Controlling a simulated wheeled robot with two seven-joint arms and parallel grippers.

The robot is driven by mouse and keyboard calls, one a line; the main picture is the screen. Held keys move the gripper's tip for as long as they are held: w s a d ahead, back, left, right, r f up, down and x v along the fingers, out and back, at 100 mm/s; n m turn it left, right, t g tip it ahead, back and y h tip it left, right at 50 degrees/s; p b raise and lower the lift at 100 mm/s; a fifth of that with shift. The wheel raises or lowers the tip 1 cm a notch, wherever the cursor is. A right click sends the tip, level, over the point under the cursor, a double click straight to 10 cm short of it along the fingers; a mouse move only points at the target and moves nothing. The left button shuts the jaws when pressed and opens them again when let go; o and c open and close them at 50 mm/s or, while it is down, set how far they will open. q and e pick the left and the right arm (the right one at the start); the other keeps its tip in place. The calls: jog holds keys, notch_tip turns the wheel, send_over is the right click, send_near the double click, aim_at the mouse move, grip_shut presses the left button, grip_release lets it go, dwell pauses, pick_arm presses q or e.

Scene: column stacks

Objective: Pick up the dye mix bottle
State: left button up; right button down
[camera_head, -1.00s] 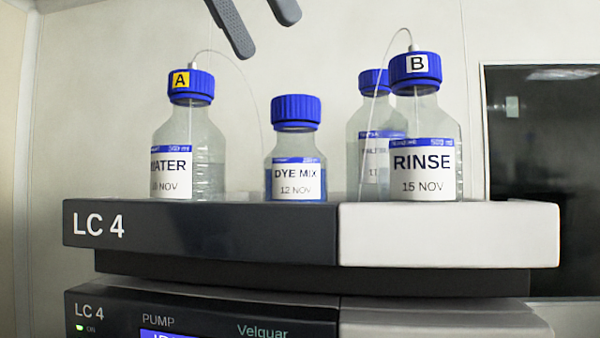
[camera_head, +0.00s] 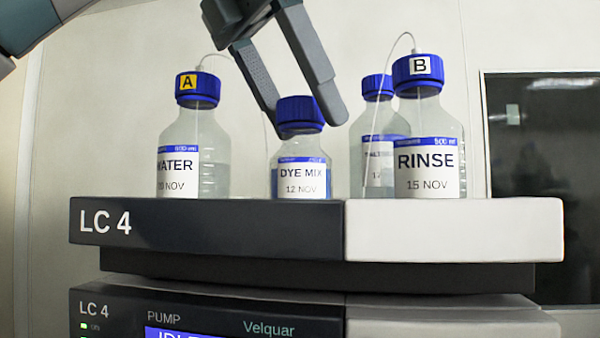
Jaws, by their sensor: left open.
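The dye mix bottle (camera_head: 301,182) is a short clear bottle with a blue cap and a white label reading DYE MIX, 12 NOV. It stands upright on the top tray of the LC 4 unit. My left gripper (camera_head: 308,118) comes down from above with its fingers open, one on each side of the blue cap. The left finger overlaps the cap's left edge in the picture, and the right fingertip is just right of the cap. I cannot tell whether either finger touches it. My right gripper is not in view.
The WATER bottle (camera_head: 193,150) with tag A stands to the left. The RINSE bottle (camera_head: 428,140) with tag B stands to the right, with another blue-capped bottle (camera_head: 378,150) behind it. Thin tubes rise from caps A and B. The tray (camera_head: 210,228) has a raised front edge.

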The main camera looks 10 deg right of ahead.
aim_at(310, 138)
pick_arm(q)
jog(key=shift+w+d, duration=0.1)
jog(key=shift+w+d+f+p, duration=0.2)
jog(key=shift+f+p, duration=0.1)
jog(key=shift+f, duration=0.1)
jog(key=shift+w+d+f+p, duration=0.15)
jog(key=shift+w+f+p, duration=0.1)
jog(key=shift+f, duration=0.15)
jog(key=shift+p+x, duration=0.35)
jog(key=shift+x, duration=0.6)
jog(key=shift+w+d+f, duration=0.2)
jog(key=shift+f, duration=0.45)
jog(key=c, duration=1.5)
